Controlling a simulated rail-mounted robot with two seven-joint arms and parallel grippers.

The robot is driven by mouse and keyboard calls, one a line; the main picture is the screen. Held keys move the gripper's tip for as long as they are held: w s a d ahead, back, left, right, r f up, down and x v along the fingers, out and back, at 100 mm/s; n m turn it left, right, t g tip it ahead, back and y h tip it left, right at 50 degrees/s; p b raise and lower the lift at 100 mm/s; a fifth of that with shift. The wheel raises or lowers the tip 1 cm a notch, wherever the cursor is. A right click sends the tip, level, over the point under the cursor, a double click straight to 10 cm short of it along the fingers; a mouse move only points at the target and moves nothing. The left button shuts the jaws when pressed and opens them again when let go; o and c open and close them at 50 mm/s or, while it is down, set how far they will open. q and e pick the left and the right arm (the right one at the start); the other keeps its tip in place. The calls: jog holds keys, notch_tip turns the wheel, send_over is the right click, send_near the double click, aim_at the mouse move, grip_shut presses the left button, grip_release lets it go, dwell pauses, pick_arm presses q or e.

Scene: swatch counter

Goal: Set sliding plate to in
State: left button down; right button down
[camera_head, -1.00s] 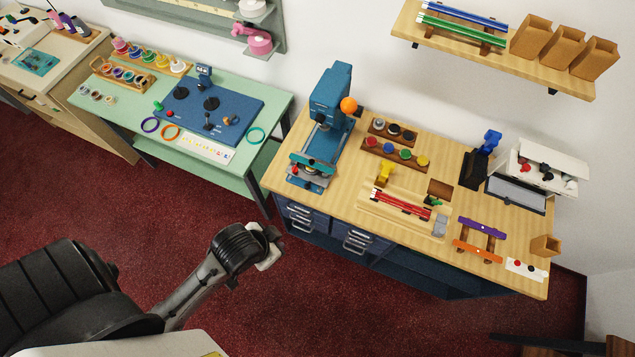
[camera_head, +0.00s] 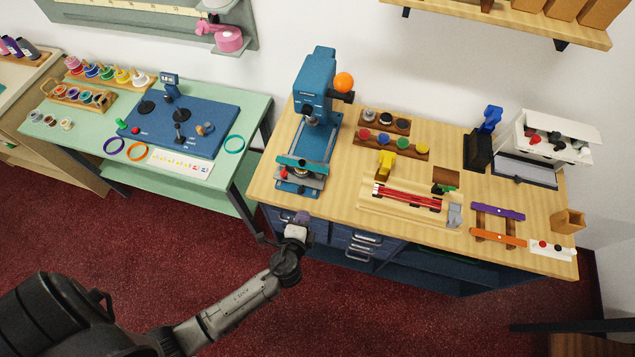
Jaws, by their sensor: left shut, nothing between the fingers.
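The blue press (camera_head: 316,115) stands at the left end of the wooden counter, with an orange ball (camera_head: 344,82) on its side lever. At its front foot is a teal and grey sliding plate (camera_head: 302,166) with a red knob (camera_head: 284,171) at its left. I cannot tell from here whether the plate is in or out. My left gripper (camera_head: 298,226) is shut and empty, in front of the counter's drawers, below and apart from the plate. My right gripper is not in view.
The wooden counter (camera_head: 345,202) also holds paint pots (camera_head: 391,147), a yellow tool (camera_head: 386,164), red rods (camera_head: 408,197) and a white machine (camera_head: 545,137). A green table (camera_head: 217,180) with a blue board (camera_head: 185,127) stands to the left. The red floor in front is clear.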

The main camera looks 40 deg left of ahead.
pick_arm(q)
send_near(320, 177)
jog(key=shift+m, duration=0.3)
jog(key=x, duration=0.6)
jog(key=shift+s+d+f+p, duration=0.1)
jog(key=shift+s+f+p, duration=0.05)
jog(key=shift+f+p, duration=0.15)
jog(key=shift+w+a, duration=0.25)
jog(key=shift+w, duration=0.45)
